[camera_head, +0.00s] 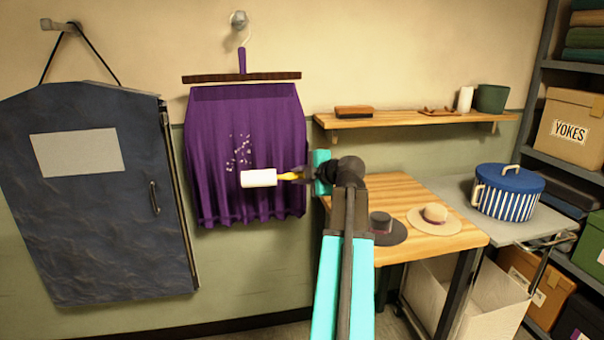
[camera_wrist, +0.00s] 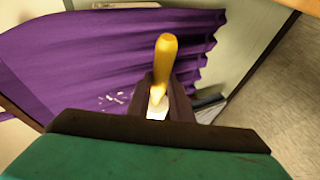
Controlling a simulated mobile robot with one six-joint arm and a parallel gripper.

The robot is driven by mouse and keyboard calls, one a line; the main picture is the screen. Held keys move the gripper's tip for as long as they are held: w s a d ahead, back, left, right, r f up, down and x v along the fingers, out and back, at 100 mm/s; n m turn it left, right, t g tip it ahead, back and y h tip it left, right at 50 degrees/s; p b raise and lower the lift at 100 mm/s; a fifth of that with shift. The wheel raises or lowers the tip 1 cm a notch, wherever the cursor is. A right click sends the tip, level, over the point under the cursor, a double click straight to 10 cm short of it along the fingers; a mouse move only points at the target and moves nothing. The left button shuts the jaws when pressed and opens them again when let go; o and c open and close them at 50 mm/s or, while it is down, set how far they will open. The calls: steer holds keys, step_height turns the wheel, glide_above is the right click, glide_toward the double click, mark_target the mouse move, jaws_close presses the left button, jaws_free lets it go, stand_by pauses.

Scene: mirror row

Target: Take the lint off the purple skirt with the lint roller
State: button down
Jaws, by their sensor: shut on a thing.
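The purple skirt (camera_head: 250,110) hangs on the wall from a hanger with a dark wooden bar. White lint (camera_head: 238,152) lies in a patch left of the skirt's middle; some lint also shows in the wrist view (camera_wrist: 112,99). The lint roller (camera_head: 259,178) has a white head and a yellow handle, which shows in the wrist view (camera_wrist: 165,62). My gripper (camera_head: 298,176) is shut on the handle. The roller's head is just below the lint, in front of the skirt's lower half. I cannot tell whether it touches the cloth. The head is mostly hidden in the wrist view.
A blue garment bag (camera_head: 90,220) hangs at left. A wooden table (camera_head: 400,190) with two hats stands right of the skirt, below a wall shelf (camera_head: 415,122) with a brush. A striped blue-lidded box (camera_head: 508,195) sits on a cart further right.

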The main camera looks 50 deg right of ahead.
steer(key=w+a+r+p, duration=0.2)
steer(key=a+r+p, duration=0.1)
steer(key=r+p, duration=0.4)
steer(key=w+a+r+y+p, duration=0.1)
steer(key=w+a+r+p, duration=0.1)
steer(key=r+p, duration=0.6)
steer(key=a+p, duration=0.1)
steer(key=p, duration=0.3)
steer(key=shift+r+n, duration=0.3)
steer(key=shift+w+d, duration=0.1)
steer(key=shift+w, duration=0.05)
steer(key=shift+w+d+p, duration=1.05)
steer(key=shift+w+d, duration=0.05)
steer(key=shift+w, duration=0.2)
steer(key=shift+w+d+p, duration=1.05)
steer(key=shift+w, duration=0.25)
steer(key=shift+w+d+b, duration=0.9)
steer(key=shift+w+b, duration=0.05)
steer(key=shift+w, duration=0.05)
stand_by(0.5)
steer(key=shift+f, duration=0.15)
steer(key=shift+f+b, duration=1.1)
steer(key=shift+b, duration=0.4)
